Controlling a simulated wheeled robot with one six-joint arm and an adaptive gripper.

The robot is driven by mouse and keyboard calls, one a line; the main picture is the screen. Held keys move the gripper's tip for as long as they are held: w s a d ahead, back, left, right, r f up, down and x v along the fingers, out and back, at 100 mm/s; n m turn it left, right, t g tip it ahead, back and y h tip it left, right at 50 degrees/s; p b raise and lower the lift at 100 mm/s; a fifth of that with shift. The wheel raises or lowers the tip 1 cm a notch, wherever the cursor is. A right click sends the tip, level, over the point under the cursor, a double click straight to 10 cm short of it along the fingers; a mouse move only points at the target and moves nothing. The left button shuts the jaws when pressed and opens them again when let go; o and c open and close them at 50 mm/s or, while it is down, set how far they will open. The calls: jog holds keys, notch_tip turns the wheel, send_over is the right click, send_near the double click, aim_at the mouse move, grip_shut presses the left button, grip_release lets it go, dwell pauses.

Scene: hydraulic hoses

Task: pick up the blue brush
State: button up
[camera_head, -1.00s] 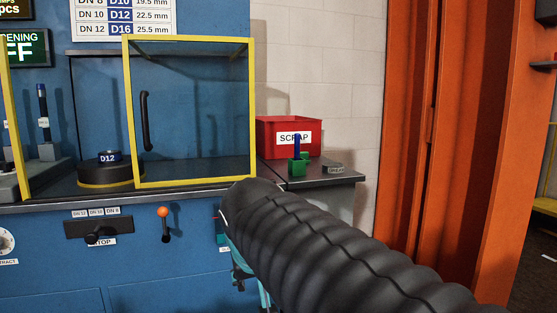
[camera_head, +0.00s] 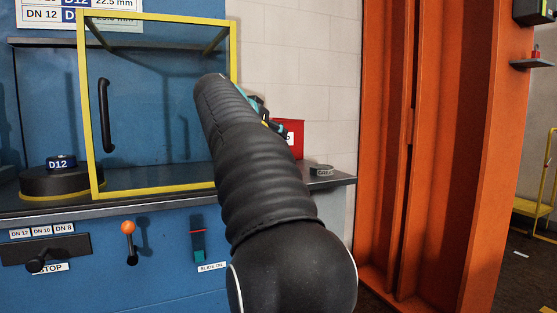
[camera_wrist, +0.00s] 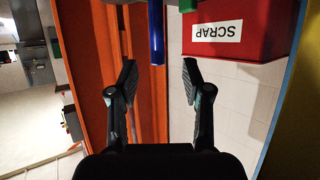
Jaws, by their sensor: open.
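The blue brush (camera_wrist: 156,30) shows in the wrist view as an upright-looking blue rod at the top centre, beyond and roughly between my fingertips. A piece of a green holder (camera_wrist: 188,5) shows beside it at the top edge. My gripper (camera_wrist: 160,72) is open and empty, with its two black fingers spread apart and not touching the brush. The wrist picture appears upside down. In the head view my arm hides the brush and its holder, and only small bits of my gripper (camera_head: 270,120) show behind the arm.
A red scrap bin (camera_wrist: 238,51) stands close beside the brush; it is partly hidden in the head view (camera_head: 297,151). A small grey tin (camera_head: 321,170) sits on the shelf's right end. A yellow-framed guard (camera_head: 233,70) stands left. An orange column (camera_head: 385,150) rises right.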

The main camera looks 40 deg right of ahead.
jog(key=x, duration=0.6)
jog(key=shift+s+d+f, duration=0.2)
jog(key=shift+d, duration=0.05)
jog(key=shift+a, duration=0.1)
grip_shut()
